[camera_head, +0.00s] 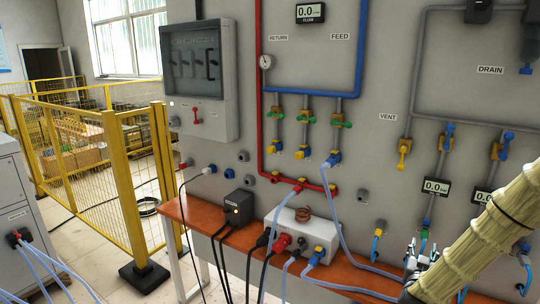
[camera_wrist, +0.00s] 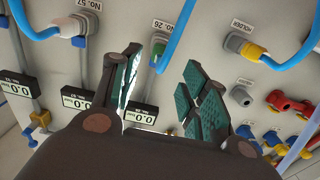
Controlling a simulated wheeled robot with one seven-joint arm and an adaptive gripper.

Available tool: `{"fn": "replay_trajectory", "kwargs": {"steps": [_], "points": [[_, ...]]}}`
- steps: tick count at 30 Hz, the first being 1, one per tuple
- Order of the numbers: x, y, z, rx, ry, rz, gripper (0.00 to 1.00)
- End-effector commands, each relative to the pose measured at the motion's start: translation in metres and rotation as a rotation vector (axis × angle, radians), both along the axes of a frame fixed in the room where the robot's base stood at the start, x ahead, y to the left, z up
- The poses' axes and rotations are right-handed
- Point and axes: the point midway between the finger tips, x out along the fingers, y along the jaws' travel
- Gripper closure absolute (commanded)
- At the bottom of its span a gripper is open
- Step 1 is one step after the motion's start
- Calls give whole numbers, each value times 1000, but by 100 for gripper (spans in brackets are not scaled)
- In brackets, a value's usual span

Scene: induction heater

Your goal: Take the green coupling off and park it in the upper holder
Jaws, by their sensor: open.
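The lower holder carries a yellow-and-grey coupling (camera_head: 380,225) with a blue hose. My gripper (camera_head: 418,251) is open and empty, just below the green coupling in the head view. Its fingers (camera_wrist: 174,62) point toward the wall near the coupling.
Several hoses hang at the front. A blue coupling (camera_wrist: 77,40) stands left of the green one in the wrist view.

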Motion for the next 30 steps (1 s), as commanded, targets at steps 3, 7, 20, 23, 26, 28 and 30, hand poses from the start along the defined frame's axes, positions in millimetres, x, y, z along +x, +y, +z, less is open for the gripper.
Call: {"fn": "replay_trajectory", "kwargs": {"steps": [3,7,20,23,26,28,30], "points": [[1,0,0,0,0,0,55],[7,-4,0,0,0,0,55],[46,-28,-1,-1,-1,0,55],[55,-33,-1,-1,0,1,55],[63,-38,-1,0,0,1,55],[68,-41,-1,-1,-1,1,55],[71,-43,-1,0,0,1,55]]}}
